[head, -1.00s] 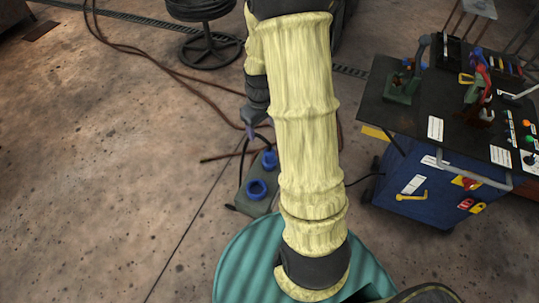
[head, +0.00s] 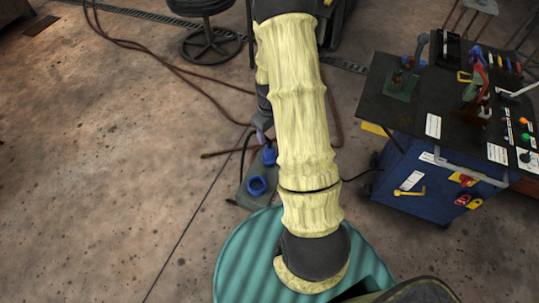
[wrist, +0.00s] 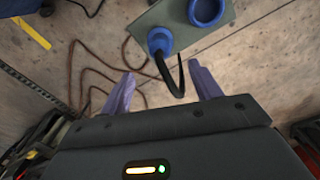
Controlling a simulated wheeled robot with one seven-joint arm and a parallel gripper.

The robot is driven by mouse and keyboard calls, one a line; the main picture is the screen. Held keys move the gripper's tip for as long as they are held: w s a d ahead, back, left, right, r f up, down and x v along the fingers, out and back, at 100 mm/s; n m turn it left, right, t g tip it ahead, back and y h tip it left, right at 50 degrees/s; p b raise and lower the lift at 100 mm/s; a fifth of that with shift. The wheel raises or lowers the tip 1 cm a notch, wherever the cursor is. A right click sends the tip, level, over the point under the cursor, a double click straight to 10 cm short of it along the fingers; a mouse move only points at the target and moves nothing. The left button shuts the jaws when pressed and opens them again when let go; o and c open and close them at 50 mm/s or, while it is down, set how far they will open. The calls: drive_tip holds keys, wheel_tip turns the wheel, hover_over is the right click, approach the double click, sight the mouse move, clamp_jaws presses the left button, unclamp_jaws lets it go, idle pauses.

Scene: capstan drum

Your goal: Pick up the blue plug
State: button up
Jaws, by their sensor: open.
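The blue plug (wrist: 160,42) sits at the grey-green socket box (wrist: 181,19), with a black cable running from it towards my gripper in the wrist view. In the head view the blue plug (head: 270,155) shows just left of my arm, on the floor box (head: 250,199). My gripper (wrist: 163,86) is open, its two purple fingers spread to either side of the cable, with the plug ahead of them. No contact shows. In the head view the gripper (head: 262,128) is mostly hidden behind my padded arm.
A second blue round socket (wrist: 207,10) is on the same box. Brown cables (head: 185,72) lie on the floor. A turquoise drum (head: 236,262) stands in front, and a blue cart (head: 410,190) with tools stands right. The floor to the left is open.

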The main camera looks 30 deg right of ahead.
sight(269, 147)
drive_tip(key=shift+f+p, duration=0.8)
drive_tip(key=shift+f, duration=2.8)
drive_tip(key=shift+f, duration=0.1)
drive_tip(key=shift+w+f+p, duration=0.15)
drive_tip(key=shift+f+p, duration=0.45)
drive_tip(key=shift+f, duration=0.65)
drive_tip(key=shift+w+f+p, duration=0.1)
drive_tip(key=shift+f+p, duration=0.5)
drive_tip(key=shift+f, duration=0.65)
drive_tip(key=c, duration=1.2)
drive_tip(key=shift+r, duration=0.1)
